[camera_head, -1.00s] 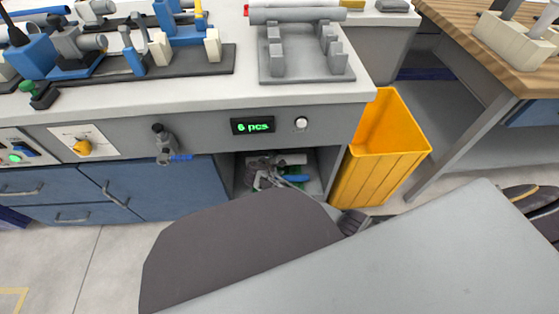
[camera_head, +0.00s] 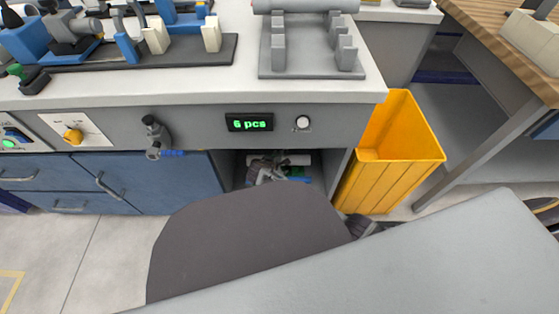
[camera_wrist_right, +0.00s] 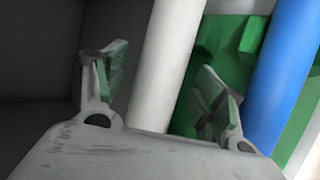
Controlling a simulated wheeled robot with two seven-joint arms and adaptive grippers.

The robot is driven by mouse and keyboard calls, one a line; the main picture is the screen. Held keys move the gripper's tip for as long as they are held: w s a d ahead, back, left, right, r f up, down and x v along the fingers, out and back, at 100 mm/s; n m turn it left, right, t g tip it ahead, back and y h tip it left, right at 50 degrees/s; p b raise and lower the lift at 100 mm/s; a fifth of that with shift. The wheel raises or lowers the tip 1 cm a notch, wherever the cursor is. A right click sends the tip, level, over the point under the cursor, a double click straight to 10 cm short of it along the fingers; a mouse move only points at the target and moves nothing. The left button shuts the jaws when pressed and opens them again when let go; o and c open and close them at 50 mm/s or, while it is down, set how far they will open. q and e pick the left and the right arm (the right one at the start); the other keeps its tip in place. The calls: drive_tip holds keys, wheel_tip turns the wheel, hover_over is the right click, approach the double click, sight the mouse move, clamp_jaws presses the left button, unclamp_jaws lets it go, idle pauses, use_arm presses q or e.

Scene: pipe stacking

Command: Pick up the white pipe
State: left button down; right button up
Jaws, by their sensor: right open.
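The white pipe (camera_wrist_right: 168,65) runs up through the middle of the right wrist view, between the two fingers. In the head view a pale strip of it (camera_head: 294,159) seems to show at the back of the open compartment under the counter. My right gripper (camera_wrist_right: 160,72) is open, with one green-padded finger on each side of the pipe; whether either touches it I cannot tell. In the head view the right gripper (camera_head: 264,172) is inside the compartment and hides part of its contents. My left gripper is not in view.
A blue pipe (camera_wrist_right: 285,75) lies right of the white one, with green parts (camera_wrist_right: 225,45) between them. The compartment's side walls and the counter (camera_head: 200,90) above enclose the gripper. A yellow bin (camera_head: 390,175) stands right of the compartment.

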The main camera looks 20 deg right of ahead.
drive_tip(key=c, duration=1.2)
